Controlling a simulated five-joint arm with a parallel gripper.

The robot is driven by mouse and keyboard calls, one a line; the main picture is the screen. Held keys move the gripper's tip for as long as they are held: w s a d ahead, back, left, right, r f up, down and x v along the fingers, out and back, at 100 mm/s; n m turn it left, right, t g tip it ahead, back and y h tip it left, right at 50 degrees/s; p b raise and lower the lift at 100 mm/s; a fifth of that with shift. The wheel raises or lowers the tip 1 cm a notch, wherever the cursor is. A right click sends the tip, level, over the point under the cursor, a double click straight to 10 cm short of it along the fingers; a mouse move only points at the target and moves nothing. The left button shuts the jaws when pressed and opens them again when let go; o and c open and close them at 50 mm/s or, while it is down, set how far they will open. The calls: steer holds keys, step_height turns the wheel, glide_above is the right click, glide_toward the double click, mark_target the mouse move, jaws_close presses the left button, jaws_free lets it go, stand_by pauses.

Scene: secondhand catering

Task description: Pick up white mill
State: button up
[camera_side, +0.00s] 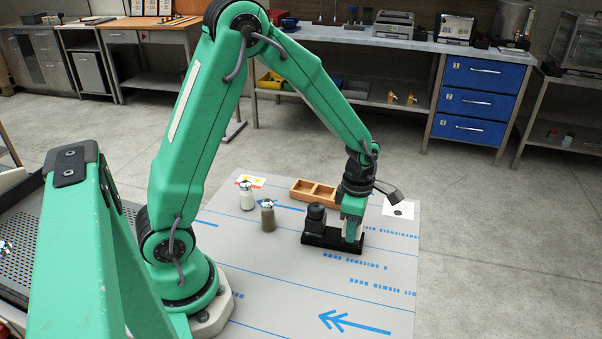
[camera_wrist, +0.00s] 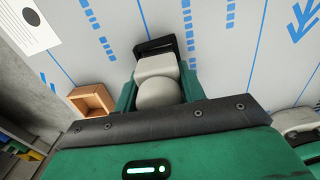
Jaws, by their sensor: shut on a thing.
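My gripper (camera_side: 352,230) is shut on the white mill, low over the right end of a black caddy (camera_side: 332,245). In the wrist view the white mill (camera_wrist: 158,88) shows a rounded top and a squarer body between my green fingers. The caddy's black end (camera_wrist: 155,44) shows just beyond it. In the side view my fingers hide most of the mill, and I cannot tell whether its base touches the caddy. A black mill (camera_side: 316,217) stands at the caddy's left end.
A wooden divided box (camera_side: 312,191) is behind the caddy. A white shaker (camera_side: 247,197) and a grey-brown shaker (camera_side: 268,216) stand to the left. A white card with a dark spot (camera_side: 401,209) lies to the right. The table's front is clear.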

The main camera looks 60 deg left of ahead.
steer(key=shift+r, duration=0.75)
step_height(320, 180, up, 2)
steer(key=shift+r, duration=0.2)
steer(key=s+d+r, duration=0.6)
steer(key=d, duration=0.4)
steer(key=shift+r, duration=0.35)
steer(key=shift+a, duration=0.1)
steer(key=w+a, duration=0.1)
steer(key=a, duration=0.2)
steer(key=w+a, duration=0.1)
steer(key=a, duration=0.2)
steer(key=w+a, duration=0.2)
steer(key=a, duration=0.2)
steer(key=shift+w+a+r, duration=0.1)
steer(key=a+f, duration=0.3)
steer(key=a, duration=0.8)
steer(key=a+f, duration=0.4)
steer(key=a, duration=0.7)
steer(key=shift+w+a+m, duration=0.2)
steer(key=shift+w+m, duration=0.1)
steer(key=shift+w, duration=0.15)
